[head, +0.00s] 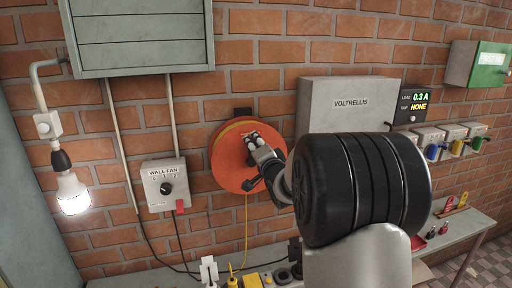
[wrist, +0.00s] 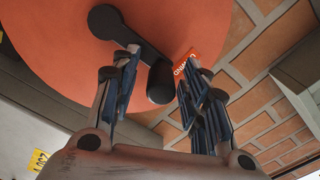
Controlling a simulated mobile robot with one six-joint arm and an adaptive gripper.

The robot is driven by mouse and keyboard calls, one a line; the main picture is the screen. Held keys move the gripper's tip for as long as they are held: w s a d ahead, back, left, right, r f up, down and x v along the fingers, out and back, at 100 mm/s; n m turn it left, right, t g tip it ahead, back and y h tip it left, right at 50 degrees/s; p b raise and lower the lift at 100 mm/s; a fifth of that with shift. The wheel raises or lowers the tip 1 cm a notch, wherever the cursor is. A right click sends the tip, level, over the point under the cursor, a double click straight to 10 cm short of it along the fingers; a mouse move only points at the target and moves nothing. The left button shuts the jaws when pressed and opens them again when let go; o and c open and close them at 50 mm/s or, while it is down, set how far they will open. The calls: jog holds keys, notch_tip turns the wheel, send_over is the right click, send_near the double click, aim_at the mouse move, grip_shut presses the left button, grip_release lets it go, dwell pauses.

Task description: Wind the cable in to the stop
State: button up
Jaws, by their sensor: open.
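The cable reel (head: 226,163) is an orange disc on the brick wall, seen close up in the wrist view (wrist: 50,45). Its black crank (wrist: 135,43) runs from the hub to a dark handle (wrist: 161,84). My gripper (wrist: 158,72) is open, with one finger on each side of the handle. I cannot tell whether either finger touches it.
A wall fan switch (head: 164,185) and a lit bulb (head: 72,192) are left of the reel. A grey Voltrellis box (head: 330,92) and a load display (head: 414,103) are on the right. Plugs and sockets (head: 255,278) stand on the bench below. A red label (wrist: 186,65) is partly hidden behind one finger.

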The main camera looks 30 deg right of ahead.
jog(key=v, duration=1.2)
jog(key=s+a+f+n+g+y+b, duration=0.1)
jog(key=s+a+f+n+g, duration=0.3)
jog(key=s+a, duration=0.3)
jog(key=s+a+f+n+g+y+b, duration=0.2)
jog(key=s+a+f+n+g, duration=0.2)
jog(key=s, duration=0.9)
jog(key=s+a+f+n+g+y+b, duration=0.1)
jog(key=s+a+f+n+g+b, duration=0.1)
jog(key=s+a+f+n+g, duration=0.2)
jog(key=s+a+f+n, duration=0.3)
jog(key=s+a+f, duration=0.1)
jog(key=s+a, duration=0.2)
jog(key=shift+a+f+n+g, duration=0.2)
jog(key=shift+a+n+g, duration=0.15)
jog(key=shift+a, duration=0.35)
jog(key=shift+s, duration=0.1)
jog(key=shift+c, duration=0.2)
